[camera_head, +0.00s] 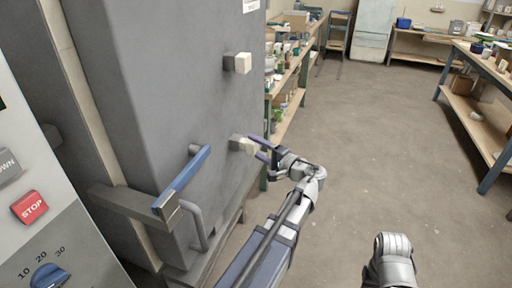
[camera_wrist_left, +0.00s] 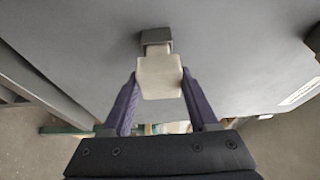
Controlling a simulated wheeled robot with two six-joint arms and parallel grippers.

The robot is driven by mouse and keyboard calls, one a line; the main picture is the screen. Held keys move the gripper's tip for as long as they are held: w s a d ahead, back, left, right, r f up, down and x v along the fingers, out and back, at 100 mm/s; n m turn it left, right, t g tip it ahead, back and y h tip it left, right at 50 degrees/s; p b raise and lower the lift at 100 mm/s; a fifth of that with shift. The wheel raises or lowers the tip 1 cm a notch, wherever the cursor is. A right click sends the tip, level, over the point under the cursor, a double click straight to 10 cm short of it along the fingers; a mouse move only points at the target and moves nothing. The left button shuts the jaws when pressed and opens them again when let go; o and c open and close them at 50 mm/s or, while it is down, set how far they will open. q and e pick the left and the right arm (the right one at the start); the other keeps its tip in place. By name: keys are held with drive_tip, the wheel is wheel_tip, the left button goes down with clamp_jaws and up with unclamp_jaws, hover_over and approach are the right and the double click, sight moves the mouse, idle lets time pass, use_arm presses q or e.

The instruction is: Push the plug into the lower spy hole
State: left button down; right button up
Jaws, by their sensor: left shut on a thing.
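The cream plug (camera_head: 244,145) is at the lower spy hole (camera_head: 234,139), a grey block on the kiln's side wall (camera_head: 215,110). In the left wrist view the plug's wide end (camera_wrist_left: 159,78) is between my left gripper's purple fingers (camera_wrist_left: 160,84). Its narrower neck (camera_wrist_left: 156,49) meets the grey spy hole block (camera_wrist_left: 155,34), and some of the neck shows outside it. My left gripper (camera_head: 258,148) is shut on the plug in the head view. The hole's inside is hidden. My right arm (camera_head: 389,262) shows at the bottom, but its gripper does not.
Another cream plug (camera_head: 243,63) sits in the upper spy hole. A blue-gripped door handle (camera_head: 183,178) juts out left of my left arm. A control panel (camera_head: 50,220) stands at far left. Loaded shelves (camera_head: 290,72) stand behind the kiln. The floor (camera_head: 365,140) to the right is clear.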

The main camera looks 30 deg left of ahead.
use_arm(q)
drive_tip(key=shift+a, duration=0.2)
drive_tip(key=shift+s+a, duration=0.15)
drive_tip(key=shift+a, duration=0.3)
drive_tip(key=shift+s+a, duration=0.1)
drive_tip(key=shift+a, duration=0.3)
idle(0.4)
unclamp_jaws()
idle(0.3)
idle(0.4)
drive_tip(key=shift+d, duration=0.1)
drive_tip(key=w+d, duration=0.2)
drive_tip(key=d, duration=0.5)
drive_tip(key=shift+d, duration=0.3)
